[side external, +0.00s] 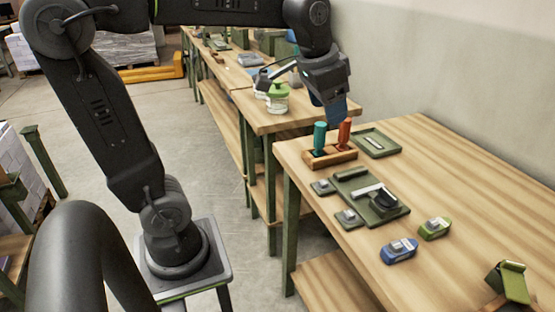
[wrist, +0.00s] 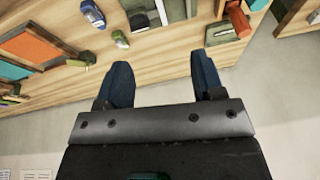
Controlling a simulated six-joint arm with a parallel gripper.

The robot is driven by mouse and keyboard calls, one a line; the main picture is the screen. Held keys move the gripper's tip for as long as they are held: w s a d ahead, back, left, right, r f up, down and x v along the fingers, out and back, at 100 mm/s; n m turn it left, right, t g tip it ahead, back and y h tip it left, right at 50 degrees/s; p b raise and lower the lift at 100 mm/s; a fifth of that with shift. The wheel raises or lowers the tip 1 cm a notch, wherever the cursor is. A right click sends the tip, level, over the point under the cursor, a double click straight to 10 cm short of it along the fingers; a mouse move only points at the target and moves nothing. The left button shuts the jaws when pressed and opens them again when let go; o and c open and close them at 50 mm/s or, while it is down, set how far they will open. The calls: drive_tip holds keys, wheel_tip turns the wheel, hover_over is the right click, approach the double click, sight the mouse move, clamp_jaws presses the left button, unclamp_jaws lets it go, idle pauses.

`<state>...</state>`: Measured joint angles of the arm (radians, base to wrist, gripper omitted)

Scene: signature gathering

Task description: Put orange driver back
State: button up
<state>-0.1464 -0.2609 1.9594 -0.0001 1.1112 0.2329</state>
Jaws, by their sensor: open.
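The orange driver (side external: 344,132) stands upright with its handle up in the small wooden rack (side external: 322,160). A teal driver (side external: 320,136) stands to its left in the same rack. The lower ends of both drivers are hidden. My gripper (side external: 336,112) is above and beside the orange handle, its fingers pointing down; the side view shows them nearly edge-on. In the wrist view my gripper (wrist: 163,72) has its two blue fingers wide apart with nothing between them. The orange driver (wrist: 238,20) shows there at the upper right, outside the fingers.
A green tray (side external: 376,143) lies behind the rack. A larger dark green tray (side external: 350,183) with a stamp-like tool lies in front. Blue (side external: 398,250) and green (side external: 435,228) small items lie nearer. The table's right side is mostly bare.

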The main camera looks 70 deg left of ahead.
drive_tip(key=s+d+f+t, duration=0.1)
drive_tip(key=s+d+f, duration=0.1)
drive_tip(key=s, duration=0.4)
drive_tip(key=s+d+f+n, duration=0.1)
drive_tip(key=s+d+f, duration=0.1)
drive_tip(key=s+f, duration=0.3)
drive_tip(key=shift+s+d+t+h, duration=0.3)
drive_tip(key=shift+s+d+t, duration=0.1)
drive_tip(key=shift+s, duration=0.2)
